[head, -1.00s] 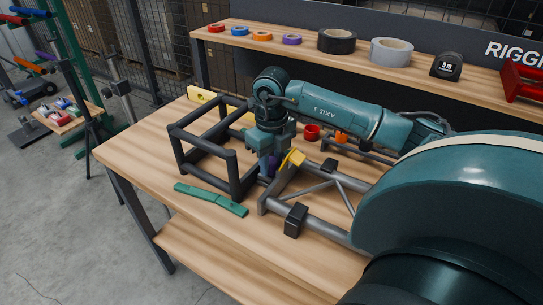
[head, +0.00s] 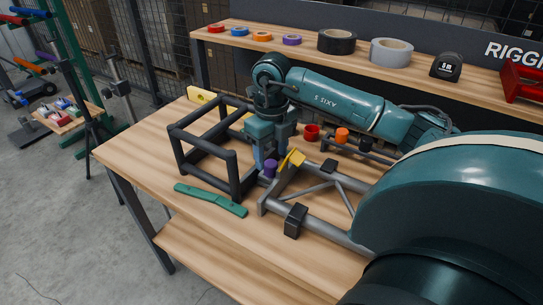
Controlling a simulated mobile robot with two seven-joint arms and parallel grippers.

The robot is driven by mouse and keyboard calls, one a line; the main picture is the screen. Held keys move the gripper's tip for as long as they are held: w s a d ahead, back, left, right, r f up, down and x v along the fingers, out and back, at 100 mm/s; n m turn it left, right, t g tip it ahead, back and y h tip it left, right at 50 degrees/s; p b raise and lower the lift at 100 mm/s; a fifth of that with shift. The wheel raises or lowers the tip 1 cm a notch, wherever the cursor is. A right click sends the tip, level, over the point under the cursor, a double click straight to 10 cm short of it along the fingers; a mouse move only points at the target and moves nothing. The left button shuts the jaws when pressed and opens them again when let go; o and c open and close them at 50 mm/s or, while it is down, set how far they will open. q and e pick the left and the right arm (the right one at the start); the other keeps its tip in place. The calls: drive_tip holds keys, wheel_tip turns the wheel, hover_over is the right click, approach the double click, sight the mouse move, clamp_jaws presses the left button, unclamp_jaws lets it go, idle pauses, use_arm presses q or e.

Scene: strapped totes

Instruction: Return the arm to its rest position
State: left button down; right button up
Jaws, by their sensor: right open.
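My right arm reaches in from the right over the workbench (head: 135,150). Its gripper (head: 265,160) points down between the dark cube-shaped frame (head: 205,133) and the grey tube frame (head: 315,222). The jaws are open. A small purple cylinder (head: 270,169) stands close by the fingers, at the corner of the grey frame; I cannot tell whether they touch. A yellow piece (head: 292,158) sits on that frame just right of the gripper. My left gripper is not in view.
A green strip (head: 210,200) lies near the front edge. Red (head: 311,132) and orange (head: 341,135) pieces stand behind the grey frame. A shelf at the back holds tape rolls (head: 337,41) and a tape measure (head: 447,66). The bench's left end is clear.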

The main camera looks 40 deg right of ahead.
wheel_tip(320, 180, up, 10)
drive_tip(key=p, duration=0.1)
drive_tip(key=shift+r, duration=0.15)
